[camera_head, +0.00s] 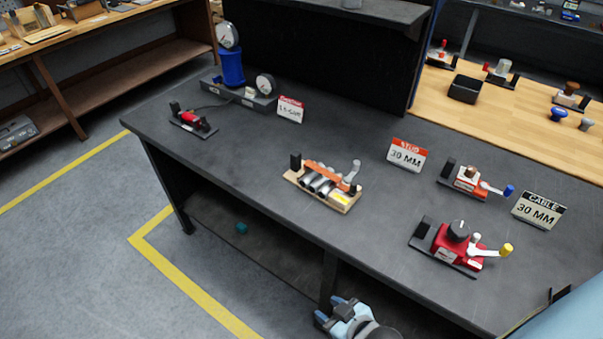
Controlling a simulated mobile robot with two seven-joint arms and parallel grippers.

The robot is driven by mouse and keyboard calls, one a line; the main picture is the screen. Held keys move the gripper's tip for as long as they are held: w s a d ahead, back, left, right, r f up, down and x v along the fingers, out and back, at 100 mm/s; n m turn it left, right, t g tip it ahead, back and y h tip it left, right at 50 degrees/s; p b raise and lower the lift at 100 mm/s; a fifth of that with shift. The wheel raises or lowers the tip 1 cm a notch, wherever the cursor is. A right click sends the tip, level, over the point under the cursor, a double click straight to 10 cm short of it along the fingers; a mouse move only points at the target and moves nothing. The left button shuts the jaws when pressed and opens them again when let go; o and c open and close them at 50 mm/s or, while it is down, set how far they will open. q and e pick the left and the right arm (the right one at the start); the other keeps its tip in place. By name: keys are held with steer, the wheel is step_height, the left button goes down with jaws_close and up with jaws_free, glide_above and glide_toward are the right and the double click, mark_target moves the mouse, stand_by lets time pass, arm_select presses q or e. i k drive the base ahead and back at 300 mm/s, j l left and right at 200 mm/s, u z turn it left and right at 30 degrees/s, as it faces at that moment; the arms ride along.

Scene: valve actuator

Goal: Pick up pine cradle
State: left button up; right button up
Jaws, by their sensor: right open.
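The pine cradle (345,205) is a pale wooden base near the front edge of the dark table, left of its middle. It carries several grey metal cylinders, an orange strap across them, a black block at its left end and a grey lever at its right end. My right gripper (330,309) is at the bottom of the picture, in front of the table's edge and apart from the cradle. Its jaws are open and appear empty.
On the dark table (260,165), a red stud valve unit (447,245) and a smaller red-orange unit (467,180) stand right of the cradle. A gauge stand (232,68) is at far left. Table around the cradle is clear.

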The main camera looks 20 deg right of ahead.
mark_target(314, 183)
steer(key=i+j, duration=0.85)
steer(key=z, duration=0.4)
steer(key=i+j+z, duration=0.1)
steer(key=z, duration=0.7)
steer(key=i+j+z, duration=0.1)
steer(key=z, duration=0.25)
steer(key=i+z, duration=0.45)
steer(key=k+l, duration=0.05)
steer(key=k, duration=0.05)
